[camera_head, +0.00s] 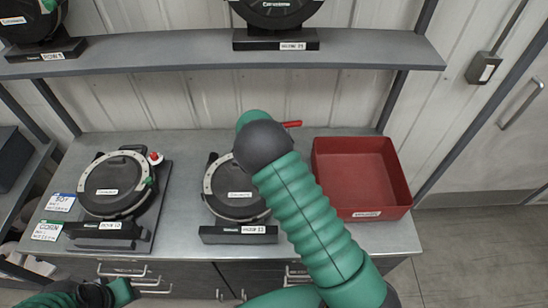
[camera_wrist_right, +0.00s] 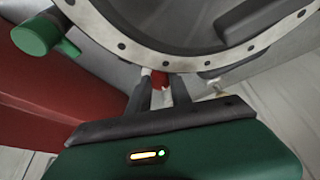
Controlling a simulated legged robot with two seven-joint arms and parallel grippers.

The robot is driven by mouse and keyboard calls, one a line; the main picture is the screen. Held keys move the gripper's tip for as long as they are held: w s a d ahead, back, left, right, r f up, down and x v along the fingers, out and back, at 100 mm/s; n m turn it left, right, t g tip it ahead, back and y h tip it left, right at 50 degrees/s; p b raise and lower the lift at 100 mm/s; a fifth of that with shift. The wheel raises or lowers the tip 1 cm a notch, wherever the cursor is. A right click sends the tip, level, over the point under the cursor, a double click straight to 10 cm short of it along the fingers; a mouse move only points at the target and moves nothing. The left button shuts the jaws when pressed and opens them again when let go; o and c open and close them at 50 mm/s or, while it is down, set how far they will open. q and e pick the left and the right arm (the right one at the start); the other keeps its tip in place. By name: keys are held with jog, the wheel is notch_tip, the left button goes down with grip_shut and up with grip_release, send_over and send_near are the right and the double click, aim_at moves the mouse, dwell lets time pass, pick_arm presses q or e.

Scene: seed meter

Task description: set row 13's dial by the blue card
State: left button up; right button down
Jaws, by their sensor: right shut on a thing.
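A round black seed meter (camera_head: 228,185) with a pale ring stands at the bench's middle; its base label (camera_head: 253,229) is too small to read surely. My right arm crosses its right side and hides my right gripper in the head view. In the right wrist view the pale drilled ring (camera_wrist_right: 190,62) curves above my right gripper (camera_wrist_right: 163,80), which is shut on a small red part (camera_wrist_right: 160,79) beside the ring. A green knob (camera_wrist_right: 37,35) is at upper left. The blue card (camera_head: 60,202) lies left of the left meter. My left gripper (camera_head: 98,295) is low at left, its fingers unclear.
Another meter (camera_head: 115,185) with a red knob stands on the left, beside a green CORN card (camera_head: 47,231). A red bin (camera_head: 360,172) stands at right. A red bar (camera_head: 291,124) shows behind my right arm. A shelf (camera_head: 180,54) with more meters is above.

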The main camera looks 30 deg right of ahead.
dwell(0.3)
jog(key=c, duration=1.5)
grip_release()
jog(key=shift+o, duration=0.2)
jog(key=shift+w+f, duration=0.15)
jog(key=shift+d, duration=0.1)
jog(key=b+v, duration=0.2)
jog(key=v, duration=1.4)
jog(key=shift+r+b, duration=0.3)
jog(key=shift+r, duration=0.1)
jog(key=shift+w, duration=0.1)
